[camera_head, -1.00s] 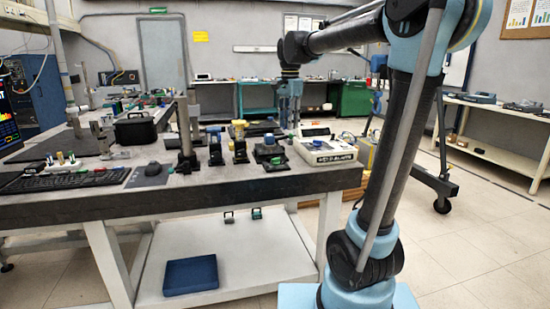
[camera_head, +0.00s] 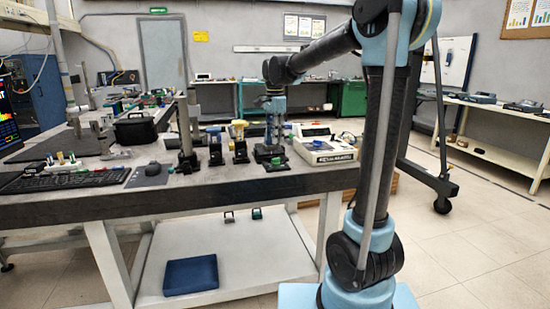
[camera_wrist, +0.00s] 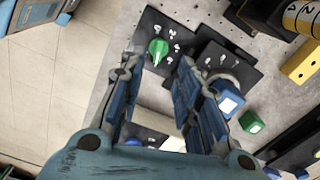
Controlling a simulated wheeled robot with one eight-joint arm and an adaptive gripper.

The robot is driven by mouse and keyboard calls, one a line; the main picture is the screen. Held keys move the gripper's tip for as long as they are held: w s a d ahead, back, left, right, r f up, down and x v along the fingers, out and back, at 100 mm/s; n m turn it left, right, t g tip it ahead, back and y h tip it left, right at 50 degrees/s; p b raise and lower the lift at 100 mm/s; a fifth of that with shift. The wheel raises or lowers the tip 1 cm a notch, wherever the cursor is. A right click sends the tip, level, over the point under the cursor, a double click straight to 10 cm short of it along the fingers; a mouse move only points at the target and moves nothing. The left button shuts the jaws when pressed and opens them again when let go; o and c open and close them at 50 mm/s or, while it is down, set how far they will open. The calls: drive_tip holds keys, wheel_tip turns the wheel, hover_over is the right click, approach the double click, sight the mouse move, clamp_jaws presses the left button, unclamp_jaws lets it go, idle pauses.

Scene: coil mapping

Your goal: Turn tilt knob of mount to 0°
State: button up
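My gripper (camera_wrist: 158,68) is open and empty in the wrist view, with its two blue fingers apart. Just beyond the fingertips, a round green knob (camera_wrist: 158,48) with a pale pointer line sits on a black plate (camera_wrist: 147,25) with white marks. To its right is a dark mount (camera_wrist: 226,72) with a blue knob (camera_wrist: 229,101) and a green knob (camera_wrist: 251,122). I cannot tell which knob is the tilt knob, and the marks are too small to read. In the head view, my gripper (camera_head: 273,128) hangs over the mounts and partly hides one with a green knob (camera_head: 278,161).
A yellow-topped mount (camera_head: 239,137) and a blue-topped mount (camera_head: 214,146) stand left of my gripper. A white instrument box (camera_head: 325,146) stands close on the right.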

sight(276, 161)
wheel_tip(276, 161, down, 9)
drive_tip(key=shift+r, duration=0.2)
idle(0.3)
clamp_jaws()
